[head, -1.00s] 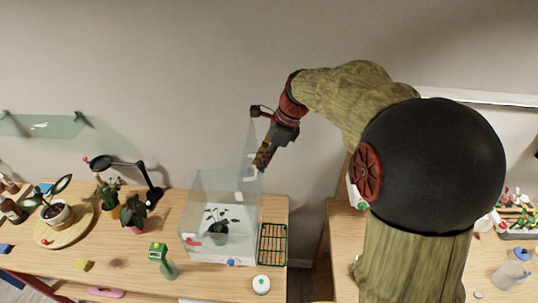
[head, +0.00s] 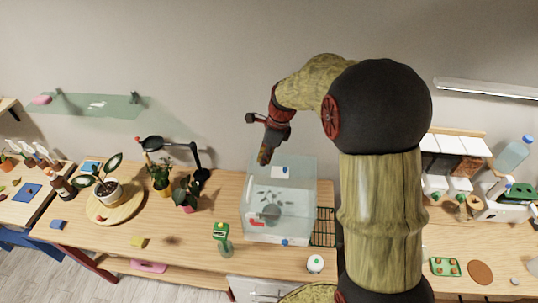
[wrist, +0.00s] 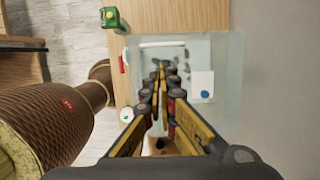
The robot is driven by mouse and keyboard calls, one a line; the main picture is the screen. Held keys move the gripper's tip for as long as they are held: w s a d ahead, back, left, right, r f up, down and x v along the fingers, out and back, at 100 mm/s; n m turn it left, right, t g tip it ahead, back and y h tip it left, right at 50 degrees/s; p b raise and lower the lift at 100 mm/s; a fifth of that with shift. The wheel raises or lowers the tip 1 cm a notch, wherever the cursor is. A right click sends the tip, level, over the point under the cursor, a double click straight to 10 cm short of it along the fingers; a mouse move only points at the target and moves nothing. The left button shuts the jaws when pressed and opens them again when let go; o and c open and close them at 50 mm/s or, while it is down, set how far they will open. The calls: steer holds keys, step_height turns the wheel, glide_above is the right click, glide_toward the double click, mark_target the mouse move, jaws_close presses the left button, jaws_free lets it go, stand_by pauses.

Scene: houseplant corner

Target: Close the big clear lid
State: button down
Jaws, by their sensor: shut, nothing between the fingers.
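The clear box (head: 297,228) stands on the wooden table with a dark-leaved potted plant (head: 271,212) inside it. My gripper (head: 264,160) is shut and empty, above the back left part of the box. In the wrist view its fingertips (wrist: 161,66) overlap the lid; I cannot tell whether they touch it.
A green rack (head: 322,227) lies right of the box. A green-topped spray bottle (head: 223,240) and a white round object (head: 315,264) stand in front. A glass shelf (head: 100,104) hangs on the wall.

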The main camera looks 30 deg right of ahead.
steer(key=shift+g+h, duration=0.4)
steer(key=shift+h, duration=0.2)
steer(key=w+a+f, duration=0.1)
steer(key=f, duration=0.1)
steer(key=w+a+f, duration=0.1)
steer(key=a+f, duration=0.1)
steer(key=f, duration=0.1)
steer(key=w+a+f+b, duration=0.1)
steer(key=f, duration=0.1)
steer(key=shift+a+f, duration=0.2)
steer(key=shift+a, duration=0.05)
steer(key=f, duration=0.1)
steer(key=a+f+b, duration=0.1)
steer(key=f, duration=0.1)
steer(key=w+f, duration=0.1)
steer(key=shift+a+f, duration=0.25)
steer(key=shift+f, duration=0.05)
steer(key=shift+w+a+f+b, duration=0.15)
steer(key=shift+f+b, duration=0.1)
steer(key=shift+f, duration=0.15)
steer(key=shift+w+a+f+b, duration=0.1)
steer(key=shift+f+b, duration=0.1)
steer(key=shift+f, duration=0.2)
